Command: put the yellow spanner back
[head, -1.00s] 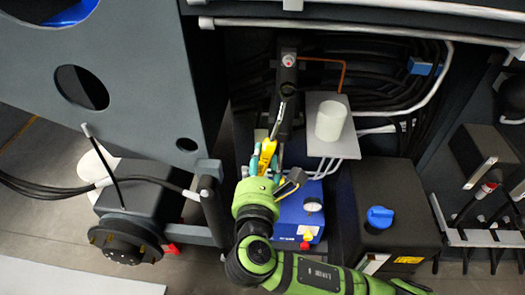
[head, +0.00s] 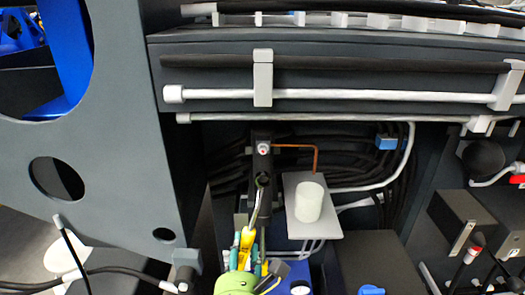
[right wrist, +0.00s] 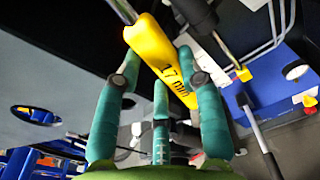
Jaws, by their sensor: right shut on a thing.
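The yellow spanner (head: 247,238) has a yellow handle and a metal shaft that points up toward a dark upright post (head: 262,158). In the head view its upper end overlaps the post; I cannot tell whether they touch. My right gripper (head: 246,256) is shut on the yellow handle, at the lower edge of the head view. In the right wrist view the handle (right wrist: 160,58) reads "17 mm" and lies between the teal fingers of the gripper (right wrist: 158,85). The spanner's far end is cut off there. My left gripper is not in view.
A white cylinder (head: 309,202) stands on a grey plate (head: 329,220) just right of the spanner. Black hoses (head: 350,165) run behind it. A large grey panel (head: 125,120) stands at the left. Pale rails (head: 380,94) cross above. A blue box (right wrist: 262,100) shows in the wrist view.

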